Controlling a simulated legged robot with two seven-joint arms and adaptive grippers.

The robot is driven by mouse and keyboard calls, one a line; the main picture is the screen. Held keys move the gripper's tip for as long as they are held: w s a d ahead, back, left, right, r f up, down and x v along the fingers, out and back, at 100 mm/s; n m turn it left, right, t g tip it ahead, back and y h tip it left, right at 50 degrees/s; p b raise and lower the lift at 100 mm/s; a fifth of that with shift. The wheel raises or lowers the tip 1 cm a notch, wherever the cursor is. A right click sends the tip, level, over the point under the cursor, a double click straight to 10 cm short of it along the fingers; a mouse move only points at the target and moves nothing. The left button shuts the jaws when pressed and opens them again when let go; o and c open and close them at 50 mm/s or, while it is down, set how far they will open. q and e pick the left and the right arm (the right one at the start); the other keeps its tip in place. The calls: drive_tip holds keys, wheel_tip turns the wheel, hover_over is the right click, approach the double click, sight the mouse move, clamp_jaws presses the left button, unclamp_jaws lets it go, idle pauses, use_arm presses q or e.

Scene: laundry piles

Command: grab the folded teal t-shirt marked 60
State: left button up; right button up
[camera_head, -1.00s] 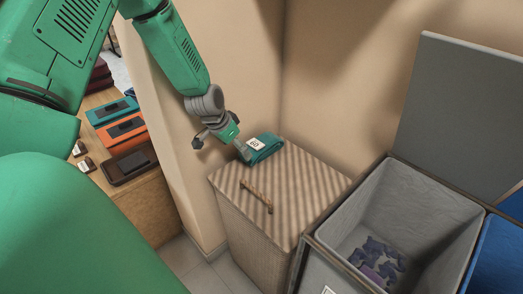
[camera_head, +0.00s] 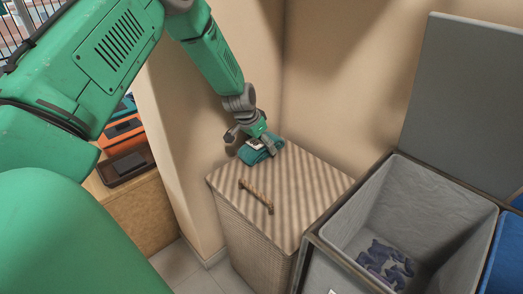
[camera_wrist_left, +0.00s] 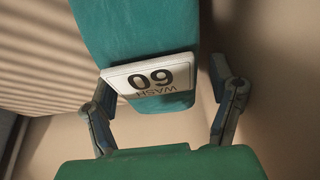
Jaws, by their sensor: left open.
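The folded teal t-shirt (camera_head: 250,155) lies on the striped lid of a wicker hamper, near its back left corner. In the left wrist view the t-shirt (camera_wrist_left: 115,28) carries a white label (camera_wrist_left: 155,78) reading 60 and WASH, upside down. My left gripper (camera_head: 252,143) is over the t-shirt and hides part of it in the head view. In the left wrist view the open fingers of my left gripper (camera_wrist_left: 165,110) stand on either side of the t-shirt, apart from each other. My right gripper is not in view.
The wicker hamper (camera_head: 285,190) has a rope handle on its lid and stands against beige walls. An open grey bin (camera_head: 440,205) with purple cloth inside is at the right. A wooden table (camera_head: 145,205) with folded dark and orange items is at the left.

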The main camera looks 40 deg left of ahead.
use_arm(q)
drive_tip(key=c, duration=1)
drive_tip(key=shift+r, duration=0.1)
